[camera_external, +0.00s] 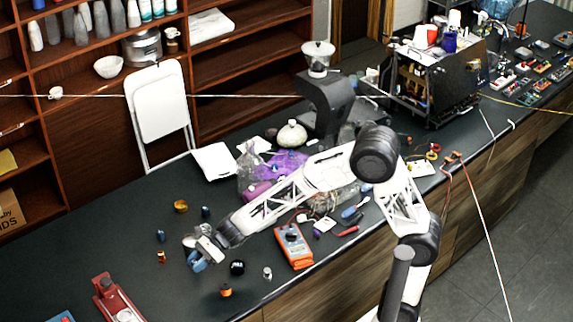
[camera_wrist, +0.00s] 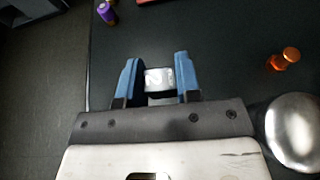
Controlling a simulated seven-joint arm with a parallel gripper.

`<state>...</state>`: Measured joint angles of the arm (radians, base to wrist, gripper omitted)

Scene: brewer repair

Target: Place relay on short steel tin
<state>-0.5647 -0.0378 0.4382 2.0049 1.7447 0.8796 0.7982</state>
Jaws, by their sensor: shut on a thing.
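My gripper (camera_wrist: 158,75) has blue fingers, shut on a small block with a silvery, clear-looking face, the relay (camera_wrist: 159,79). In the external view my gripper (camera_external: 197,262) is over the left part of the dark counter, and the relay cannot be made out there. In the wrist view a round, shiny steel thing, likely the short steel tin (camera_wrist: 297,132), is at the lower right, apart from the relay and cut off by the picture's edge. I cannot tell which thing it is in the external view.
An orange bottle (camera_wrist: 284,58) and a purple cylinder (camera_wrist: 106,13) stand near in the wrist view. The counter's edge runs down its left side. In the external view an orange multimeter (camera_external: 294,246) and a red device (camera_external: 116,298) lie on the counter (camera_external: 110,243).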

